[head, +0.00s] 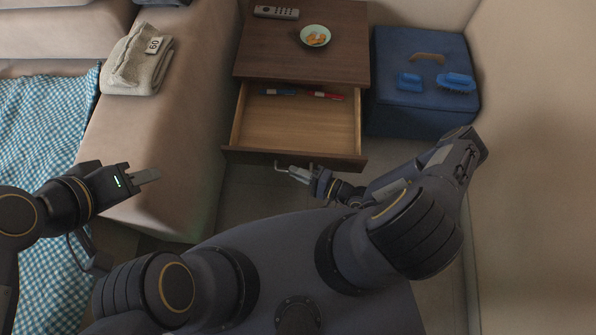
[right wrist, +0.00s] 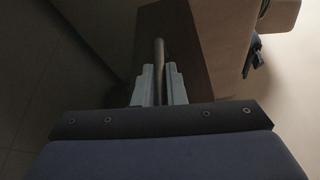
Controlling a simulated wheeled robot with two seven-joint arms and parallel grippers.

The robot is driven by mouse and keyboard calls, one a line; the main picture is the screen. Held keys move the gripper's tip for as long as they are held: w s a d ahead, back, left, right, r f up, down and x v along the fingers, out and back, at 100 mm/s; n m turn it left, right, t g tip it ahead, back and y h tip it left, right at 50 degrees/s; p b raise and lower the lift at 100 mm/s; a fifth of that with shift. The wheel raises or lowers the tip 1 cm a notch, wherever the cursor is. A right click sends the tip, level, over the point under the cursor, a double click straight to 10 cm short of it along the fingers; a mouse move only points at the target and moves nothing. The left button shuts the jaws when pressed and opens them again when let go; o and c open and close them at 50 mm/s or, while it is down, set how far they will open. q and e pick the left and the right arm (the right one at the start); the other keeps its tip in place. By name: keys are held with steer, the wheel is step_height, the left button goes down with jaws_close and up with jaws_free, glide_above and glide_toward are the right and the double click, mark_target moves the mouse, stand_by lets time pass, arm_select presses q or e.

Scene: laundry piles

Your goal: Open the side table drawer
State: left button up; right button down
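The side table (head: 270,50) is dark brown wood. Its drawer (head: 300,125) is pulled well out, and several small red and blue items (head: 310,94) lie at its back. The bar handle (right wrist: 159,58) on the drawer front (head: 330,159) shows in the right wrist view, running between the fingers. My right gripper (head: 294,171) is at the drawer front. In the right wrist view its fingers (right wrist: 160,85) are close together on both sides of the handle. My left gripper (head: 146,175) is at the left, away from the drawer; its finger gap is not visible.
A remote (head: 276,12) and a bowl with orange pieces (head: 315,36) stand on the tabletop. A blue storage box (head: 420,105) with two blue brushes is right of the table. A sofa (head: 180,130) with a folded towel (head: 137,62) is at left. The wall is at right.

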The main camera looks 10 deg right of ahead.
steer(key=c, duration=1.5)
jaws_free()
steer(key=p+v, duration=0.1)
steer(key=v, duration=0.7)
